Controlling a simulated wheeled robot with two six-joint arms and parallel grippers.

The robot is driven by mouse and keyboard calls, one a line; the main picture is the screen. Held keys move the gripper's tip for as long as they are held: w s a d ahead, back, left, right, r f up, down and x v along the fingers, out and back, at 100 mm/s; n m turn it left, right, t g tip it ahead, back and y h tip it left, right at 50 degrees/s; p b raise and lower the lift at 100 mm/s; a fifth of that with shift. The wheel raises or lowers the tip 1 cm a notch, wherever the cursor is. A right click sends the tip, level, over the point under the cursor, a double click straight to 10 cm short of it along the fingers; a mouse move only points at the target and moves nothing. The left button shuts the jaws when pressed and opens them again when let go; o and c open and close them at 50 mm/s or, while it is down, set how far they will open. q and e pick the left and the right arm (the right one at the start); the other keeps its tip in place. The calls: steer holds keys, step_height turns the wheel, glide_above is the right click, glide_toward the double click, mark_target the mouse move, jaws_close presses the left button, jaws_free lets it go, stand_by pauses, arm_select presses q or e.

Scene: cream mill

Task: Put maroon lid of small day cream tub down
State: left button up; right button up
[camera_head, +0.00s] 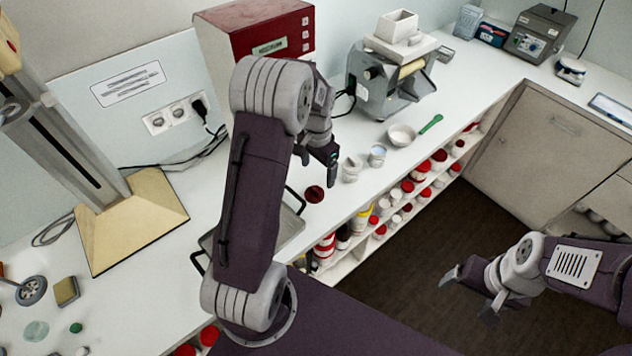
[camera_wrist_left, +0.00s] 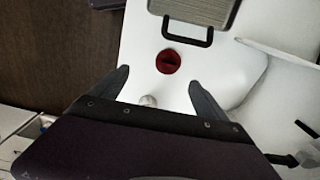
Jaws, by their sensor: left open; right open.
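The maroon lid (camera_head: 314,194) lies flat on the white counter, close to the tray's handle. In the left wrist view the round maroon lid (camera_wrist_left: 168,61) shows ahead of the fingertips, with nothing touching it. My left gripper (camera_head: 318,162) is open and empty above the counter, near the lid; its two spread fingers also show in the left wrist view (camera_wrist_left: 159,78). Small white tubs (camera_head: 351,168) stand to the right of it; I cannot tell which is the day cream tub. My right gripper (camera_head: 471,298) is open and empty over the floor.
A tray with black handles (camera_wrist_left: 195,10) lies beside the lid, partly hidden by my left arm in the head view. A mill (camera_head: 385,85), a white bowl (camera_head: 401,135) and a green spoon (camera_head: 431,123) stand further along. Shelves of red-lidded jars (camera_head: 408,187) run below the counter edge.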

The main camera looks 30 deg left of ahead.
arm_select(q)
steer(key=s+d+r+n+t, duration=0.1)
steer(key=s+d+n, duration=0.1)
steer(key=s+d, duration=0.45)
steer(key=s+d+r+n, duration=0.2)
steer(key=s+d, duration=0.1)
steer(key=s, duration=0.7)
steer(key=shift+w+a+f+b, duration=0.1)
steer(key=shift+a+f+b, duration=0.05)
steer(key=shift+f+b, duration=1.15)
steer(key=shift+w+a+f+b, duration=0.1)
steer(key=shift+f+b, duration=1.1)
steer(key=shift+f, duration=0.15)
arm_select(e)
steer(key=shift+s+d+f, duration=0.1)
steer(key=shift+f, duration=2.35)
